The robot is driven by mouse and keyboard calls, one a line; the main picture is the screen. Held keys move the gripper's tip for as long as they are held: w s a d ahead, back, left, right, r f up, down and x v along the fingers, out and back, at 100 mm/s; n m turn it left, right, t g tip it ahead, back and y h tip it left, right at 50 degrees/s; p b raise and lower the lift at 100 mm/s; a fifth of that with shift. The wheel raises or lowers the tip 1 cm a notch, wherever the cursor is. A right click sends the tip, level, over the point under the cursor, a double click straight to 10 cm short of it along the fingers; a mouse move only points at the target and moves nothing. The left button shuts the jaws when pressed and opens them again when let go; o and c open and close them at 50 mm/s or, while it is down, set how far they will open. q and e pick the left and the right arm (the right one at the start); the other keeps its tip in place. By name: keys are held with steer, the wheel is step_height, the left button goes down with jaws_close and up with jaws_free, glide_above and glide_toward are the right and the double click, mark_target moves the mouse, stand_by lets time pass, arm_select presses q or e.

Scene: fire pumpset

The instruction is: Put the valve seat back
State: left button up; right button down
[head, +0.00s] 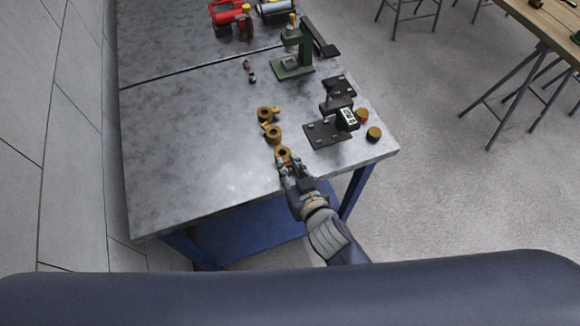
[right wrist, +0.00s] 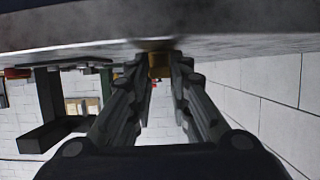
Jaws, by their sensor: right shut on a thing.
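My right gripper (head: 289,167) reaches over the front edge of the bench and is shut on a brass ring-shaped part (head: 283,153) with a dark hole. In the right wrist view the brass part (right wrist: 159,70) sits between the fingertips (right wrist: 157,76), close to the bench surface. I cannot tell whether this part is the valve seat or a body around it. Two similar brass parts (head: 273,133) (head: 265,113) stand in a row behind it. Two round brass pieces (head: 374,133) (head: 361,115) lie near the right edge. My left gripper is not in view.
A dark fixture with a small display (head: 346,118) stands right of the gripper on the grey bench (head: 190,150). A green press (head: 293,66), small dark-and-red pieces (head: 250,73) and a red pump (head: 232,20) are farther back. The bench's left side is clear.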

steer(key=shift+f, duration=0.15)
steer(key=c, duration=1.5)
jaws_free()
steer(key=shift+r, duration=0.25)
steer(key=shift+b+v, duration=0.95)
steer(key=shift+v, duration=5.05)
steer(key=shift+f, duration=0.1)
